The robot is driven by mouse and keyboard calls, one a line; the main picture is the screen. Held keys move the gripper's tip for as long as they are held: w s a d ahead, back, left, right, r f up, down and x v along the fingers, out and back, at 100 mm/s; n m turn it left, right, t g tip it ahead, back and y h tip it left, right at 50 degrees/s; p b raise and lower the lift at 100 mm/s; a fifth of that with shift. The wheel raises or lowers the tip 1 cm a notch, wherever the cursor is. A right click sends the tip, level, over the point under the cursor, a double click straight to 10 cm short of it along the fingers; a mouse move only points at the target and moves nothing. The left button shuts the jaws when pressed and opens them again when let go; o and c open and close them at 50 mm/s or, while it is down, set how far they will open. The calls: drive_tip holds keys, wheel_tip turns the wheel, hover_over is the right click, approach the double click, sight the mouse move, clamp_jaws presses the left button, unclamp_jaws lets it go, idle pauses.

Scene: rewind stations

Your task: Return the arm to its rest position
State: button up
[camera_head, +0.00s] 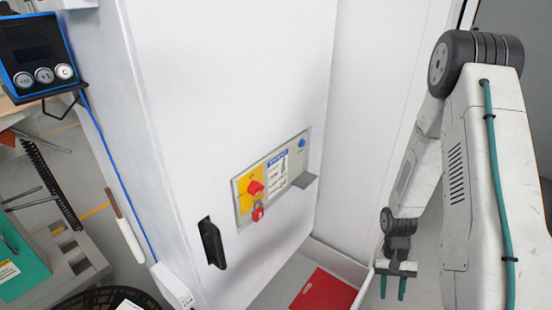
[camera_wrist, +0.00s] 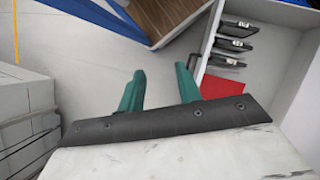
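My arm is at the right of the head view, with its forearm hanging down in front of a white wall. My gripper (camera_head: 393,287) is at the lower right of that view, with its two green fingers pointing down. In the wrist view my gripper (camera_wrist: 160,85) shows its green fingers apart with nothing between them. It touches nothing that I can see.
A tall white cabinet with a control panel (camera_head: 272,178) and a black handle (camera_head: 212,243) stands left of my arm. A red sheet (camera_head: 325,291) lies below. A white bin (camera_wrist: 262,60) with dark items is near my fingers. Grey floor (camera_wrist: 90,50) is clear.

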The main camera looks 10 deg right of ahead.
wheel_tip(320, 180, up, 13)
drive_tip(key=w+a+n, duration=0.1)
drive_tip(key=a, duration=0.1)
drive_tip(key=s+a+r+n+t, duration=0.1)
drive_tip(key=s+a+r+t, duration=0.1)
drive_tip(key=r, duration=0.7)
drive_tip(key=s+a+r+n+t, duration=0.1)
drive_tip(key=s+a+r+t, duration=0.1)
drive_tip(key=s+a+r, duration=0.2)
drive_tip(key=s+a+r+n+t+h, duration=0.1)
drive_tip(key=s+a+r, duration=0.3)
drive_tip(key=r, duration=1.1)
drive_tip(key=a+n+t, duration=0.1)
drive_tip(key=a, duration=0.2)
drive_tip(key=shift+a+r+t, duration=0.15)
drive_tip(key=shift+r+t, duration=0.2)
drive_tip(key=shift+t, duration=0.05)
drive_tip(key=shift+a, duration=0.1)
